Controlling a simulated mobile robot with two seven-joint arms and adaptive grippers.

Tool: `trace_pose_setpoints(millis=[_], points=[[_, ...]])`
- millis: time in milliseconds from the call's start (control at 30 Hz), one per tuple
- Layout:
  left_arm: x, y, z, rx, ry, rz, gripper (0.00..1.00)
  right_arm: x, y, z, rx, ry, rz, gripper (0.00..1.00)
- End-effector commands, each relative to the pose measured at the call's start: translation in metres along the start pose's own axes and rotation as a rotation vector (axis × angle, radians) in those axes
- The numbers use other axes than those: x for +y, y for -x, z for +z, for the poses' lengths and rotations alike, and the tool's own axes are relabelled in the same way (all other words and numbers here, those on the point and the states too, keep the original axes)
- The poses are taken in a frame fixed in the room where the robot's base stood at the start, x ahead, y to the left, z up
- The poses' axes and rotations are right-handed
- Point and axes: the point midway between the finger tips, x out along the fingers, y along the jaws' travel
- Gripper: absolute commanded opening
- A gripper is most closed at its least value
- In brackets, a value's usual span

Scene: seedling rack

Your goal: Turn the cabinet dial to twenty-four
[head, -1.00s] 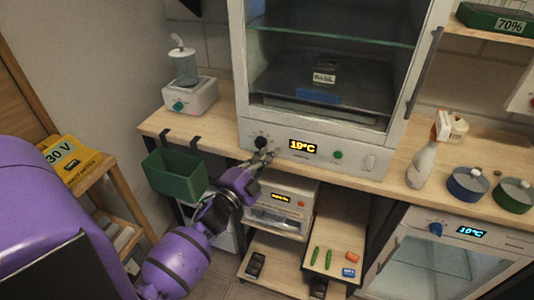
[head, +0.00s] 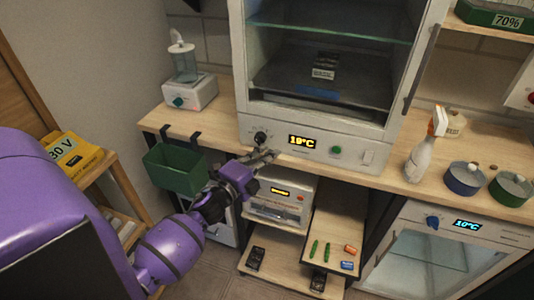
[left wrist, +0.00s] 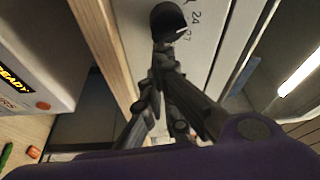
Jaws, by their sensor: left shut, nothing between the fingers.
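The cabinet dial (head: 261,137) is a small black knob on the white front panel of the glass-doored cabinet (head: 225,125), left of an amber display (head: 302,142) reading 19°C. In the left wrist view the dial (left wrist: 167,20) is at the top, with the printed marks 24 and 27 to its right; its pointer setting is hard to read. My left gripper (head: 268,155) is shut and empty, its fingertips just below the dial. In the left wrist view the shut fingers (left wrist: 162,58) reach toward the knob; whether they touch it I cannot tell. My right gripper is out of view.
A green bin (head: 176,170) hangs on the worktop edge left of my gripper. A white device (head: 282,203) with a small display stands on the shelf below. A green button (head: 336,150) is right of the display. A spray bottle (head: 422,155) stands on the worktop at right.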

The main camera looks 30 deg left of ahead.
Motion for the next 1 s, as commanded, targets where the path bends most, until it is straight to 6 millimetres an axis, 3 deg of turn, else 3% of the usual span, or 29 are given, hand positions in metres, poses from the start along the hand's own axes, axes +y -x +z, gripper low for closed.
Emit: trace_pose_setpoints(millis=[567,1000], points=[[0.0045,0.0009,0.0026,0.0,-0.028,0.01,0.0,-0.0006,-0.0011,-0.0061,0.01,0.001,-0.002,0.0],[0.0059,0.0012,0.0035,0.0,-0.027,0.009,0.0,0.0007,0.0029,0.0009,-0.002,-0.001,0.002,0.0]])
